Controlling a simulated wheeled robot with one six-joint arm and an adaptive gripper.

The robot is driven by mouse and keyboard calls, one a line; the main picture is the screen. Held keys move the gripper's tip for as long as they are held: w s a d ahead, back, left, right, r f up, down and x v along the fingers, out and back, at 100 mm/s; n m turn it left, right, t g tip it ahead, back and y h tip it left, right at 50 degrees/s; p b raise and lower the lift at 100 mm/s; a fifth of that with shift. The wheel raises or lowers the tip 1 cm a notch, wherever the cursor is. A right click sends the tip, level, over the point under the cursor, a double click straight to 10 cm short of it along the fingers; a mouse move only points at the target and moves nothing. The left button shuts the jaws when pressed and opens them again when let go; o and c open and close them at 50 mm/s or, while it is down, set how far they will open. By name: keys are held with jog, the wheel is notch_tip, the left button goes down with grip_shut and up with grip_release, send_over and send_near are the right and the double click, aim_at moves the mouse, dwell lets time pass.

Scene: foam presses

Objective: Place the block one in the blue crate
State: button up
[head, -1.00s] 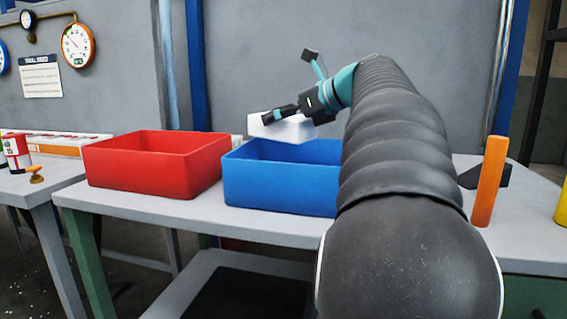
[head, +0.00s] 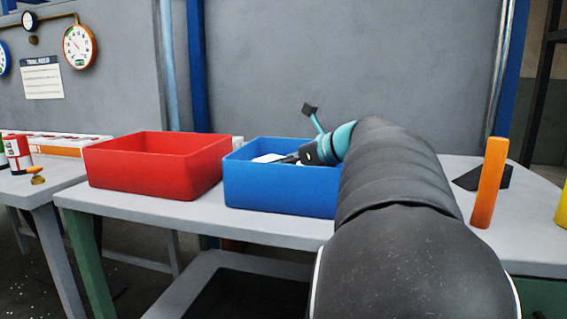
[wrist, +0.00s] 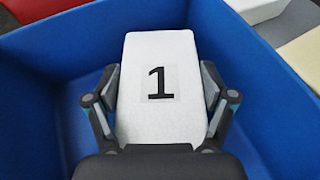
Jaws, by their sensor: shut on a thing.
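The white foam block one (wrist: 158,68), marked with a black 1, lies between the fingers of my gripper (wrist: 158,100) in the wrist view. My gripper is shut on its two sides. The block is inside the walls of the blue crate (wrist: 265,70); I cannot tell whether it touches the crate floor. In the head view, the blue crate (head: 280,192) stands on the grey table. My gripper (head: 290,158) reaches down into it, and only a white top part of the block (head: 268,158) shows above the front wall.
A red crate (head: 155,168) stands just left of the blue crate. An orange upright block (head: 489,183) and a dark wedge (head: 497,177) stand on the table to the right. A side table with a red and white can (head: 17,152) is at the far left.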

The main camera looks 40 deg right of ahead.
jog(key=shift+f, duration=0.15)
jog(key=o, duration=0.9)
jog(key=shift+s+d+r, duration=0.1)
jog(key=shift+s+r, duration=0.15)
jog(key=shift+r, duration=0.05)
jog(key=v, duration=0.7)
jog(key=shift+w, duration=0.15)
